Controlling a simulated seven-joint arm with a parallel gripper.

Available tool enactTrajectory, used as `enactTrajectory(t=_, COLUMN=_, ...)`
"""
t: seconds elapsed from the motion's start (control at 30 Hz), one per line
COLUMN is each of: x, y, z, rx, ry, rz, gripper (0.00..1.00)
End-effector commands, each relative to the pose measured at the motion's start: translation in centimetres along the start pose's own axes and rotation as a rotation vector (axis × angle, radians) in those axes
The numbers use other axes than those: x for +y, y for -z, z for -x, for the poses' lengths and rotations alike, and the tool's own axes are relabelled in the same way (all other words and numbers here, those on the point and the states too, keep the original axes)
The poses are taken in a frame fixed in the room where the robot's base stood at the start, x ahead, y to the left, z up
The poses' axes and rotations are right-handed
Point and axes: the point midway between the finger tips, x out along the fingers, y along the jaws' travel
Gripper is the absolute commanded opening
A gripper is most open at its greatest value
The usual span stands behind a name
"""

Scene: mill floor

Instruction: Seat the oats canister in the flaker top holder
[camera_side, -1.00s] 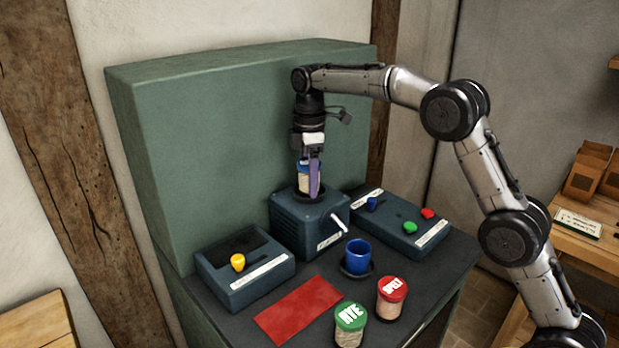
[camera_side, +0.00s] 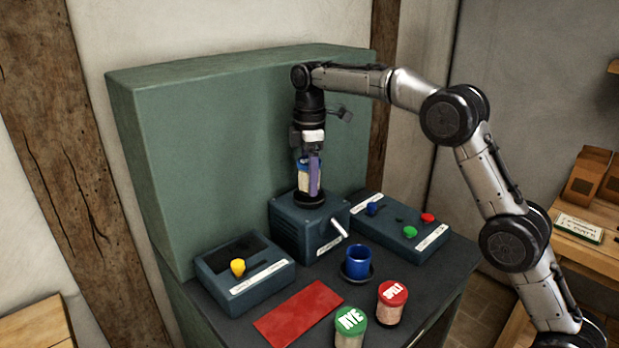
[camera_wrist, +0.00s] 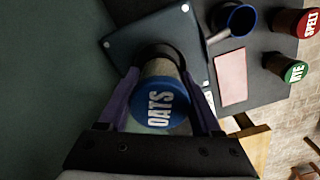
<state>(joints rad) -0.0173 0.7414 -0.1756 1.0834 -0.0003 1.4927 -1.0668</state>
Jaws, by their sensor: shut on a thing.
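The oats canister (camera_wrist: 160,103) has a blue lid lettered OATS and a pale body; it also shows in the side view (camera_side: 304,179). My gripper (camera_wrist: 163,104) is shut on it, one purple finger on each side, pointing down in the side view (camera_side: 311,176). The flaker (camera_side: 297,231) is a dark blue-grey box with a pale lever at its front. Its top holder, a dark round ring (camera_side: 309,200), lies directly under the canister; it shows behind the canister in the wrist view (camera_wrist: 162,54). The canister looks upright. I cannot tell whether its base is inside the ring.
A yellow-knob box (camera_side: 262,284) stands left of the flaker, a box with coloured knobs (camera_side: 395,224) right. In front are a blue cup (camera_side: 358,261), a red mat (camera_side: 298,312), and green-lidded RYE (camera_side: 351,320) and red-lidded SPELT (camera_side: 392,294) canisters. A green panel (camera_side: 215,150) rises close behind.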

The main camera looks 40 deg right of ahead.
Motion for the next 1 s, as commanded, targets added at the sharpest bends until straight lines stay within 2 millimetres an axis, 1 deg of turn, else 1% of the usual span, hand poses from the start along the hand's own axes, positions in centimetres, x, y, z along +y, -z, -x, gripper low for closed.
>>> enactTrajectory(t=0.47, x=0.01, y=0.00, z=0.03, rx=0.001, ry=-0.002, rz=0.000, gripper=0.00)
enactTrajectory(t=1.0, x=0.01, y=0.01, z=-0.87, rx=0.001, ry=-0.001, rz=0.000, gripper=0.00)
